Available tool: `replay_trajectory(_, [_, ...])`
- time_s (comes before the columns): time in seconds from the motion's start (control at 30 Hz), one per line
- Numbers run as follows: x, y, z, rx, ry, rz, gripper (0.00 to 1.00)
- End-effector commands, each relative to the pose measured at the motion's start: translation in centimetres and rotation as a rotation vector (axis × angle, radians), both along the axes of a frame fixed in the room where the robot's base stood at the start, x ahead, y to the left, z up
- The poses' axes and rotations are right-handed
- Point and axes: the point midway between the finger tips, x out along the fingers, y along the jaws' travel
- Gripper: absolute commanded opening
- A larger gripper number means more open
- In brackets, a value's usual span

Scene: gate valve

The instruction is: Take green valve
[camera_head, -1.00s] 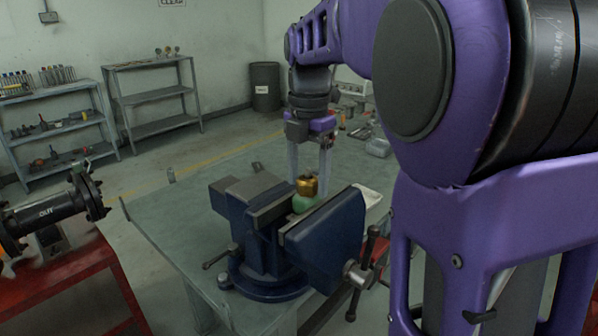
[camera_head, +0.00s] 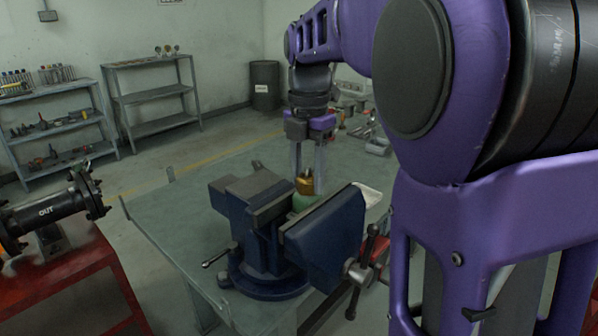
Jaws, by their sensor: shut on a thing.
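The green valve (camera_head: 301,202) sits between the jaws of the blue bench vise (camera_head: 262,238). Only a small part of its green body shows above the jaws, with a brass-coloured top (camera_head: 305,185). My gripper (camera_head: 308,182) points straight down over the vise, its two fingers on either side of the brass top, shut on the valve. The vise jaws hide the lower part of the valve.
The vise stands on a grey-green worktable (camera_head: 180,222). A white tray (camera_head: 367,196) lies behind the vise to the right. A black flanged pipe (camera_head: 50,212) rests on a red bench at left. Shelves and a dark barrel (camera_head: 264,86) stand along the wall.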

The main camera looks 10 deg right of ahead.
Motion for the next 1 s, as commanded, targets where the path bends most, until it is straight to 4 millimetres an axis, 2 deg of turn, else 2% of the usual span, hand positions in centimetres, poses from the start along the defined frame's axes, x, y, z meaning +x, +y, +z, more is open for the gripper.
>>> replay_trajectory(1.0, [0.03,-0.02,1.05,0.0,-0.002,0.0,0.0])
